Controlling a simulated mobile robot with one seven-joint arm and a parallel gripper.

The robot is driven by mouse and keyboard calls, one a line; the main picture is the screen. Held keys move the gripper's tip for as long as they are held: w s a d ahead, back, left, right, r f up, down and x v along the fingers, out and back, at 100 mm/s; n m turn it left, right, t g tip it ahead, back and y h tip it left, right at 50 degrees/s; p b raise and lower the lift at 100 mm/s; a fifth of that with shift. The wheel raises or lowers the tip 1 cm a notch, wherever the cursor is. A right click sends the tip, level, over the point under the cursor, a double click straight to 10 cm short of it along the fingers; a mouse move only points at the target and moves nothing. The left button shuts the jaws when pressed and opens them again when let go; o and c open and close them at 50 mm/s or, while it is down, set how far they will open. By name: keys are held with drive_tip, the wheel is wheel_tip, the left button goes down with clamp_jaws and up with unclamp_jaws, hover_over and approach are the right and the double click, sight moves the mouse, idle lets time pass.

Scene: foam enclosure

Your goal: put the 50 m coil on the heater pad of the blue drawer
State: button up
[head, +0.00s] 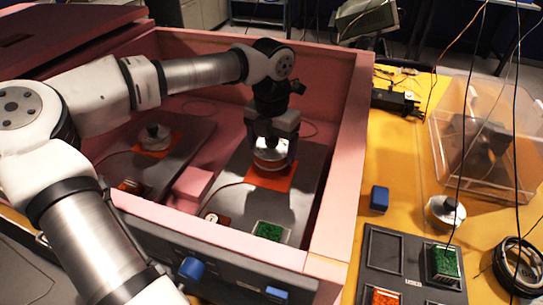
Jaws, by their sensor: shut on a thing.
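My gripper (272,152) points down inside the pink foam enclosure, shut on a silver and white coil (270,163). The coil is over the orange heater pad (268,180) on the right grey drawer plate (312,180). I cannot tell whether its underside touches the pad. The coil's length marking is not readable. A blue knob (191,268) and a blue tag (276,293) show on the dark front panel. A second silver coil (155,133) stands on another orange pad (167,149) on the left plate.
Pink foam walls (342,150) stand close around the plates. A green-filled tray (269,231) sits near the front of the right plate. On the yellow table are a silver spool (445,211), a blue block (379,199), a dark tray (381,252), a black ring (520,265) and a clear case (480,120).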

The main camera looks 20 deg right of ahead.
sight(271, 138)
drive_tip(key=shift+f+p, duration=0.55)
drive_tip(key=shift+f, duration=1.6)
drive_tip(key=shift+f, duration=0.1)
drive_tip(key=o, duration=1.1)
wheel_tip(271, 138, up, 12)
drive_tip(key=b, duration=0.2)
drive_tip(key=shift+b, duration=0.4)
